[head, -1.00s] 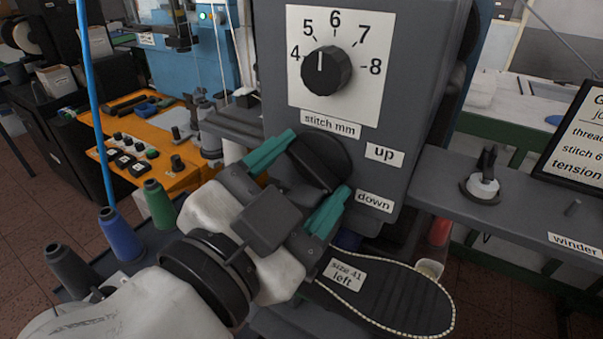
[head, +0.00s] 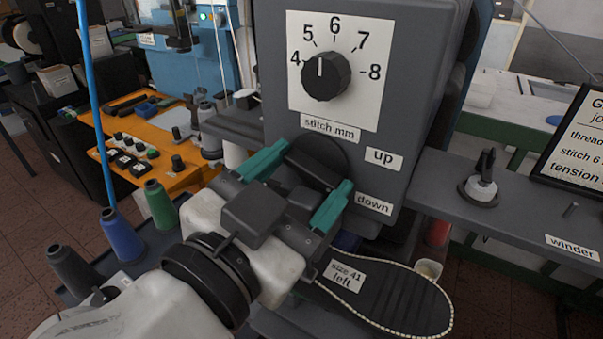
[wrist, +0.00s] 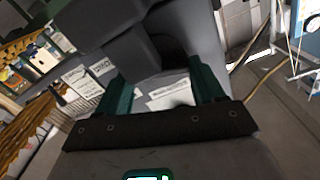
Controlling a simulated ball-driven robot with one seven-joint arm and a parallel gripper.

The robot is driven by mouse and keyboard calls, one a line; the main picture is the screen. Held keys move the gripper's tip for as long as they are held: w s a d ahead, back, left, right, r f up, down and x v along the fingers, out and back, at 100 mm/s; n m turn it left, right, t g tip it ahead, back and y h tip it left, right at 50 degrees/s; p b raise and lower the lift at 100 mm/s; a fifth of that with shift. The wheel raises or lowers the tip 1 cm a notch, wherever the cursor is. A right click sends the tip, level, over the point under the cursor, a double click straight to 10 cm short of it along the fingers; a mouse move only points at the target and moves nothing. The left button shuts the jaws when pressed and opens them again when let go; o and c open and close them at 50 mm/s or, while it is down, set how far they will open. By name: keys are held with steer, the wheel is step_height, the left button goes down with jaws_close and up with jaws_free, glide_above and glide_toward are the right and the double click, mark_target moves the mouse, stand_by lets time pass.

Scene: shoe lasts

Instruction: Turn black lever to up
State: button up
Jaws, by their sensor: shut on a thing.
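The black lever (head: 316,172) sits on a round black hub on the front of the grey machine housing, below the stitch dial. Its bar slants down to the right, towards the "down" label (head: 374,203). The "up" label (head: 383,158) is above that one. My gripper (head: 316,165) has teal fingers on both sides of the lever and is shut on it; the fingers hide part of the bar. In the wrist view the two teal fingers (wrist: 160,90) reach towards the grey housing, and I cannot make out the lever clearly there.
The stitch dial (head: 326,76) is above the lever, its mark near 5. A sole marked "size 41 left" (head: 385,296) lies below right of my gripper. Thread cones (head: 121,234) stand at the left. A grey winder shelf (head: 520,208) juts out at the right.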

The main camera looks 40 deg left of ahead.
steer(key=n+p, duration=0.3)
steer(key=n, duration=0.3)
steer(key=shift+r+n, duration=0.1)
steer(key=shift+n, duration=0.2)
steer(key=shift+a+n+p, duration=0.1)
steer(key=shift+n+p, duration=1.1)
steer(key=shift+n, duration=0.7)
steer(key=o, duration=1)
steer(key=shift+o, duration=0.2)
steer(key=b+v, duration=0.2)
steer(key=v, duration=0.9)
steer(key=shift+a, duration=0.1)
